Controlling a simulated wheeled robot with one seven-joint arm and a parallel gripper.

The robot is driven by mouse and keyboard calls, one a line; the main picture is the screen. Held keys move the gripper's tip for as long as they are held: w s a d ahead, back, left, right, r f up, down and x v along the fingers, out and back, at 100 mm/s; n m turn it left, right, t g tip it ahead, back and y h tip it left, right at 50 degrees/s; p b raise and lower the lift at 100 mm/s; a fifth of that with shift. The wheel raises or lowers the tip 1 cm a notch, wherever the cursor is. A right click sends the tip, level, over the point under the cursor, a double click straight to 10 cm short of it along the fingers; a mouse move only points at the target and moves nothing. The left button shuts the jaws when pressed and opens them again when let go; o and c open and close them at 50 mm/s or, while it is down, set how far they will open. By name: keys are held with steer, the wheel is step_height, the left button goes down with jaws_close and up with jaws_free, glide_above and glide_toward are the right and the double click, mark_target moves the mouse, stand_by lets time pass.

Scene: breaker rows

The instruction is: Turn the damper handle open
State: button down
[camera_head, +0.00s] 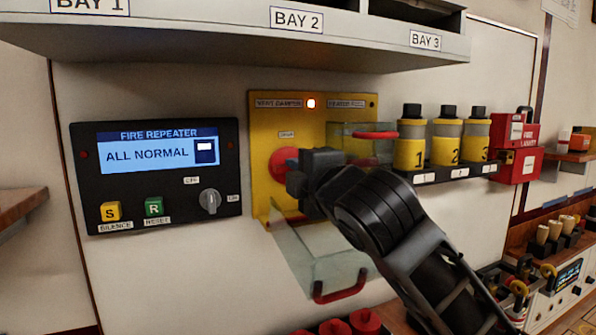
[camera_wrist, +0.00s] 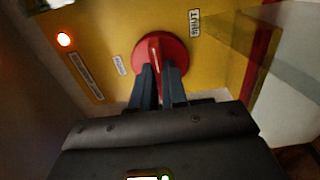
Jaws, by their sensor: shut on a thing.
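The yellow panel (camera_head: 262,130) is on the wall right of the fire repeater box. Its round red damper handle (camera_head: 283,163) is partly hidden by my gripper (camera_head: 295,178) in the head view. In the wrist view my gripper (camera_wrist: 157,72) has its two dark fingers on either side of the raised red bar of the damper handle (camera_wrist: 174,48). It is shut on that bar. A small label beside the handle is too blurred to read. A lamp (camera_head: 311,103) on the yellow panel (camera_wrist: 115,50) glows orange-red.
A clear cover (camera_head: 310,262) with a red grip hangs swung down below the handle. Another clear cover (camera_head: 345,133) with red grips is to its right. A shelf (camera_head: 180,45) overhangs above. Numbered canisters (camera_head: 445,145) and a red box (camera_head: 516,150) are further right.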

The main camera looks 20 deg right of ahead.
steer(key=shift+f+n+b, duration=0.1)
steer(key=shift+n+b, duration=0.2)
steer(key=shift+n, duration=0.1)
steer(key=n+b, duration=0.2)
steer(key=n, duration=0.1)
steer(key=shift+n, duration=0.4)
steer(key=n+b, duration=0.2)
steer(key=n, duration=0.2)
steer(key=n+b, duration=0.1)
steer(key=n, duration=0.4)
steer(key=shift+n+b, duration=0.6)
steer(key=shift+n, duration=1.5)
steer(key=c, duration=1.2)
jaws_free()
steer(key=shift+o, duration=0.2)
